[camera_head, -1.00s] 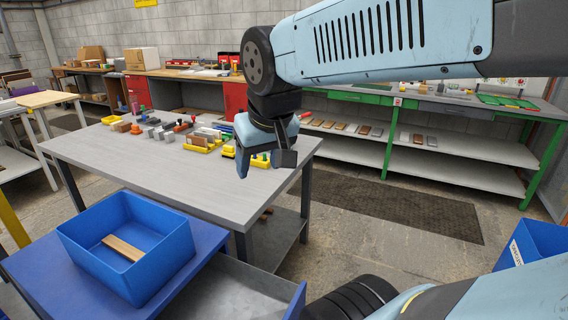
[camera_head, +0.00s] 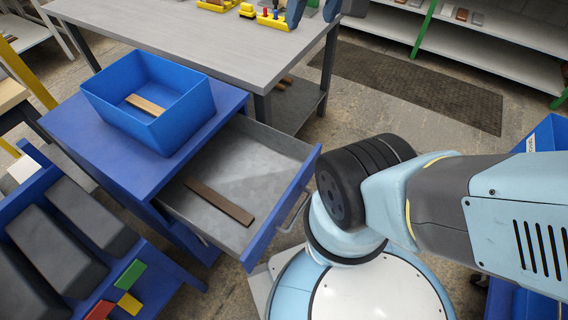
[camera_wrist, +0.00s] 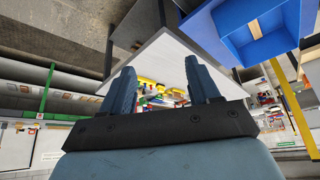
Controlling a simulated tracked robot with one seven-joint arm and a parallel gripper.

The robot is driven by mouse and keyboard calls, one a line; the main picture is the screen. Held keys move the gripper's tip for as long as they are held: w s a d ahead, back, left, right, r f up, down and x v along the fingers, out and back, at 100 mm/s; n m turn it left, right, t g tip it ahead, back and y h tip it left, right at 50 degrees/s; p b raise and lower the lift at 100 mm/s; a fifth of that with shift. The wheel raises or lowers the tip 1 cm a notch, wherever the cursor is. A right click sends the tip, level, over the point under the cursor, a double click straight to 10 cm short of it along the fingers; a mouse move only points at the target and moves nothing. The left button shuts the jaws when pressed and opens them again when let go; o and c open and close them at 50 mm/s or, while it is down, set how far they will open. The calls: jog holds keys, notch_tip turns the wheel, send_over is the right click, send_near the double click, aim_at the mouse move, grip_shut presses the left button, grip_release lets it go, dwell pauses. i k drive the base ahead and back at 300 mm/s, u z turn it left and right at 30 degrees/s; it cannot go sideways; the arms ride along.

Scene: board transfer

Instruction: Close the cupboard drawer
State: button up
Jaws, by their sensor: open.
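The blue cupboard (camera_head: 92,139) stands left of my base in the head view. Its drawer (camera_head: 268,140) is pulled out, with a grey inside, a blue front and a metal handle (camera_head: 294,212). A brown wooden board (camera_head: 219,202) lies in the drawer. My gripper (camera_wrist: 162,76) shows in the wrist view with its two fingers apart and nothing between them. It is up over the grey table and away from the drawer. In the head view it is mostly cut off at the top edge.
A blue bin (camera_head: 126,88) holding a light wooden board (camera_head: 146,105) sits on the cupboard top. The grey table (camera_head: 190,45) with several small items stands behind. A blue rack with dark grey bins (camera_head: 86,216) is at lower left.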

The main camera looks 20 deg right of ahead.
aim_at(264, 169)
jog(key=u, duration=1.3)
jog(key=i, duration=0.1)
jog(key=z, duration=2.55)
jog(key=k, duration=1.45)
jog(key=u, duration=0.8)
jog(key=i, duration=0.55)
jog(key=z, duration=0.1)
